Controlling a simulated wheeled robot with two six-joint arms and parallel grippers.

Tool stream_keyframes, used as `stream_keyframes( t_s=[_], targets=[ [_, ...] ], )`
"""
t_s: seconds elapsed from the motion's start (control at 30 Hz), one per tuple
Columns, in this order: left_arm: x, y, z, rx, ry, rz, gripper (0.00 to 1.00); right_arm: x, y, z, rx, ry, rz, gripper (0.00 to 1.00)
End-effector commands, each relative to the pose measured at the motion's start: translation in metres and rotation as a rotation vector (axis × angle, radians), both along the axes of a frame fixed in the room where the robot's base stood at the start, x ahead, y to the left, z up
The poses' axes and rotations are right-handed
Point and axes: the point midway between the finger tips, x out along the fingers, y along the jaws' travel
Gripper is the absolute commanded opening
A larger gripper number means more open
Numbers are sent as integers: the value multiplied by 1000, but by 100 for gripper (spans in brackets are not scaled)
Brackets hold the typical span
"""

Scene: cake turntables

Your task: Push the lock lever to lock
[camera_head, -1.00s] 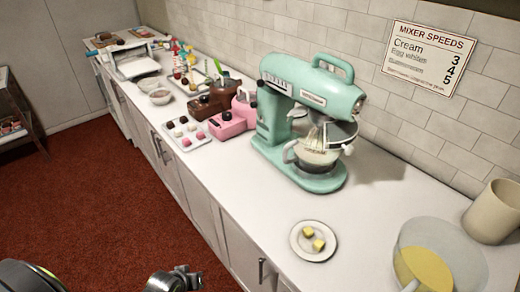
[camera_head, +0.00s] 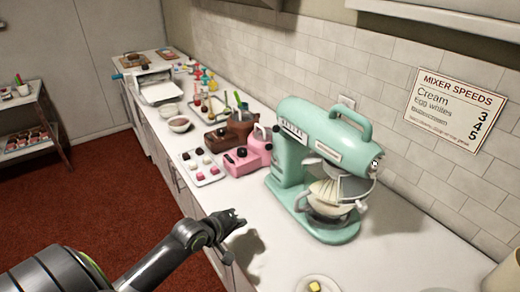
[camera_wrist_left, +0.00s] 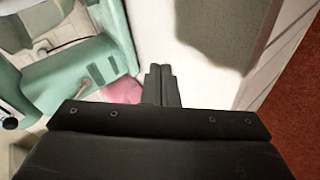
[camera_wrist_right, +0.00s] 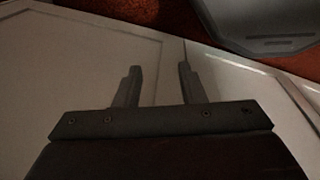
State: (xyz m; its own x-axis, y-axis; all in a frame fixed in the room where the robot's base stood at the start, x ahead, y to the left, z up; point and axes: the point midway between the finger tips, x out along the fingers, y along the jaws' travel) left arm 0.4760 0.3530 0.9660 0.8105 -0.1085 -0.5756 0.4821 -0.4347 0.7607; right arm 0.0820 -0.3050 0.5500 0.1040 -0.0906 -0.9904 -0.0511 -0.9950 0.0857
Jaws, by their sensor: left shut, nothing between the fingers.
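The teal stand mixer (camera_head: 312,135) stands upright on the white counter, with a whisk and bowl (camera_head: 330,197) under its head. It also fills the left of the left wrist view (camera_wrist_left: 62,84), where a small dark knob (camera_wrist_left: 10,123) shows on its side. I cannot make out for sure which part is the lock lever. My left gripper (camera_head: 236,222) is shut and empty above the counter's front edge, to the left of the mixer and apart from it. My right gripper (camera_wrist_right: 160,72) is open and empty in front of pale cabinet panels; it is outside the head view.
Pink (camera_head: 243,162) and brown (camera_head: 229,134) appliances stand behind the mixer to the left, beside a tray of sweets (camera_head: 203,168). A plate with yellow pieces (camera_head: 315,286) lies in front. The tiled wall is behind the mixer. Bare counter (camera_head: 400,255) lies to the mixer's right.

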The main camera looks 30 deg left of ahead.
Motion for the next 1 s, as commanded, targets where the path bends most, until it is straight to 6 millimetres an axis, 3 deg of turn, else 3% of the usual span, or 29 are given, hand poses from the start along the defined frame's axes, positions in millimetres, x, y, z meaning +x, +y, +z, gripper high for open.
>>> stream_keyframes(
  t_s=[0.03,0.2,0.4,0.63,1.0],
  targets=[
    [17,10,9,-68,-35,44,0,-1,0,0,0,2,0,36],
    [65,45,44,-351,-158,197,0,-1,0,0,0,2,0,36],
    [104,84,86,-637,-280,325,0,1,0,0,0,0,0,36],
    [121,106,111,-790,-347,380,0,1,0,1,0,0,0,36],
    [122,107,112,-804,-351,384,0,2,-1,1,-1,-2,1,36]
  ],
)
